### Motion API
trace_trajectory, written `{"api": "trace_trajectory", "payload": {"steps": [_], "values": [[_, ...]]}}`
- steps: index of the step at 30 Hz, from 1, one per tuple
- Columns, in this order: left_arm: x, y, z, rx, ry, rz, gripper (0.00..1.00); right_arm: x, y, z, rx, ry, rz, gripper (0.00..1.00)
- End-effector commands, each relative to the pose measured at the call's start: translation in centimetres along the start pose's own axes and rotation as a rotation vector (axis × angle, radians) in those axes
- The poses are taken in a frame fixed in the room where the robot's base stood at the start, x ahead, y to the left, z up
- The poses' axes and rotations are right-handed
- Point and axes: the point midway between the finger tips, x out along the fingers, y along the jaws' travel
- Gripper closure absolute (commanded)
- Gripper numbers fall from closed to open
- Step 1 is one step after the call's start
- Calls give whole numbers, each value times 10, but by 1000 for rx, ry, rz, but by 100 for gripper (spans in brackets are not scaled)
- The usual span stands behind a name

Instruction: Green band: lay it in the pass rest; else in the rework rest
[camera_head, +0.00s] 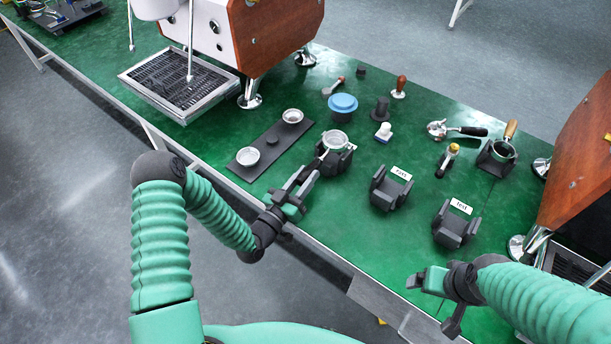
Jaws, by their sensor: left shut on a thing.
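A portafilter with a metal basket (336,139) sits at a black holder (338,160) in the middle of the table. My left gripper (306,182) is at its near left side, shut on its handle, which the fingers mostly hide. No green band can be made out. Two empty black rests with white labels stand to the right, one nearer the middle (388,190) and one farther right (453,229). Their lettering is too small to read surely. My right gripper (420,281) is over the table's front edge, away from the rests; its finger opening is unclear.
A dark board (270,146) with two metal baskets lies left of the holder. Behind are a blue round item (342,105), tampers and small tools. More portafilters (499,149) lie at the right. Espresso machines flank the table. Green surface around the two rests is clear.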

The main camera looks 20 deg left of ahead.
Motion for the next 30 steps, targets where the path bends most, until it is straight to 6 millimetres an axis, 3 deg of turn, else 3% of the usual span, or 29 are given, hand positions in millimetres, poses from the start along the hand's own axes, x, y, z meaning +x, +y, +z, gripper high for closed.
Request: {"api": "trace_trajectory", "payload": {"steps": [14,30], "values": [[0,1,-2,0,5,2,100,-1,0,0,0,0,0,10],[-2,-3,12,1,7,3,100,12,0,3,0,0,0,10]]}}
